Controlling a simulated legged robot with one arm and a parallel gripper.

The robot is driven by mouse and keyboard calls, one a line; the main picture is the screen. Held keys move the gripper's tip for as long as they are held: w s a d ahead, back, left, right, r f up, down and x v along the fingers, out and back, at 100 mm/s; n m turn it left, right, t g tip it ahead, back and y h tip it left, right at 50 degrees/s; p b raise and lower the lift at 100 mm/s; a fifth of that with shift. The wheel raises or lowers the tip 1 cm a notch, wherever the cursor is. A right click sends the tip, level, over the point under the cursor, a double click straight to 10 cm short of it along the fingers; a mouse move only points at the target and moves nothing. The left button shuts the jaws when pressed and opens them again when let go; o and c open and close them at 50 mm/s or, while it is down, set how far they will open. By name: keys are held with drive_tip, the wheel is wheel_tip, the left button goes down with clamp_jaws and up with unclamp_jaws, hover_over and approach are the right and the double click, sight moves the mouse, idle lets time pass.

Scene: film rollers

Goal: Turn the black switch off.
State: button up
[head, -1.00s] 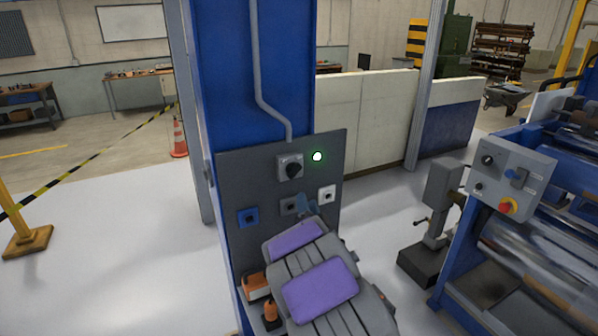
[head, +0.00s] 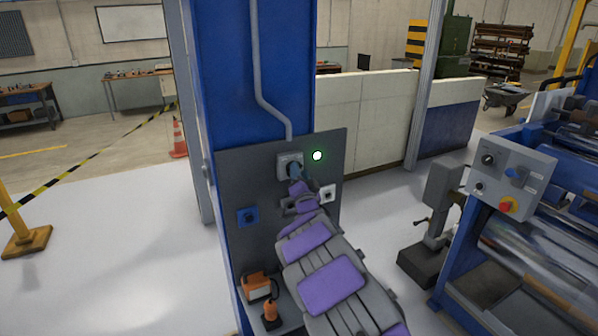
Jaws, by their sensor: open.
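The black switch is on a grey box (head: 284,160) at the top of the dark panel (head: 238,180) on the blue column. My gripper (head: 297,172) is at the front of this box, with my arm reaching up from the lower right. The gripper covers most of the black knob, so its angle is hidden. I cannot tell whether the fingers touch the knob. A green light (head: 317,156) glows just right of the switch box.
Below are a blue socket (head: 248,217), a white socket (head: 327,193) and a grey one (head: 288,207) partly behind my arm. An orange device (head: 257,286) sits on a ledge at the panel's foot. A roller machine with a control box (head: 512,178) stands at right.

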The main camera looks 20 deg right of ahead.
drive_tip(key=shift+x, duration=1)
drive_tip(key=shift+c, duration=0.2)
drive_tip(key=shift+f, duration=0.1)
clamp_jaws()
